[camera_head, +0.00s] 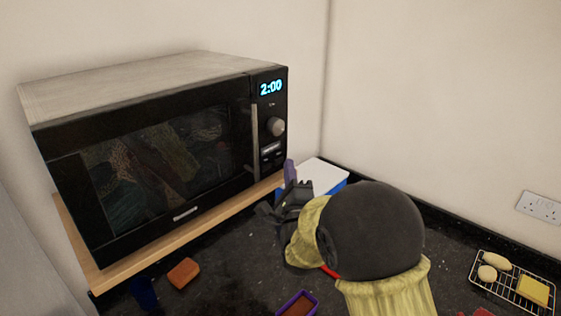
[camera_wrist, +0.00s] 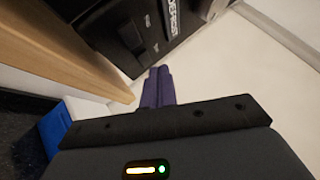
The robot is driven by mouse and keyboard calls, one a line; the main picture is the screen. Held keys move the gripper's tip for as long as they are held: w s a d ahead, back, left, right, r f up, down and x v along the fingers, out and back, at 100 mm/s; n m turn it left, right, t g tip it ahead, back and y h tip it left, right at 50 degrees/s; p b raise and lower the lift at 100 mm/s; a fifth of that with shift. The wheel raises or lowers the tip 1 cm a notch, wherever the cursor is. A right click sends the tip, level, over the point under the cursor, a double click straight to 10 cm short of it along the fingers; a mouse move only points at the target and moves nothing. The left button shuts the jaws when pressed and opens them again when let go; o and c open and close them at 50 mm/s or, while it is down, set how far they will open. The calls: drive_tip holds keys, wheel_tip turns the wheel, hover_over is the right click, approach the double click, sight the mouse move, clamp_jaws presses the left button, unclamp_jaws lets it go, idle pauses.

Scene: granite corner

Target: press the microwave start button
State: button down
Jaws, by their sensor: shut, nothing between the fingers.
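The black microwave (camera_head: 160,165) with a pale top stands at the left on a wooden board, its door shut and its display (camera_head: 271,87) reading 2:00. Its control panel has a round knob (camera_head: 276,127), with a light-labelled strip and small dark buttons (camera_head: 272,156) below. I cannot tell which one is start. My gripper (camera_head: 290,170) is shut and empty, its purple fingers just below and right of the panel, apart from it as far as I can see. In the wrist view the fingers (camera_wrist: 158,78) point toward the panel's buttons (camera_wrist: 145,38); no contact shows.
A white-topped blue box (camera_head: 325,174) sits behind my gripper, partly hidden by it. The wooden board (camera_head: 165,237) juts out under the microwave. A brown sponge (camera_head: 184,272), a purple-rimmed tray (camera_head: 298,297) and a wire rack (camera_head: 505,298) with soaps lie on the dark counter.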

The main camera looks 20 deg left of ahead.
drive_tip(key=shift+w+a+f+b, duration=0.15)
drive_tip(key=shift+a+b, duration=0.1)
drive_tip(key=shift+b, duration=0.3)
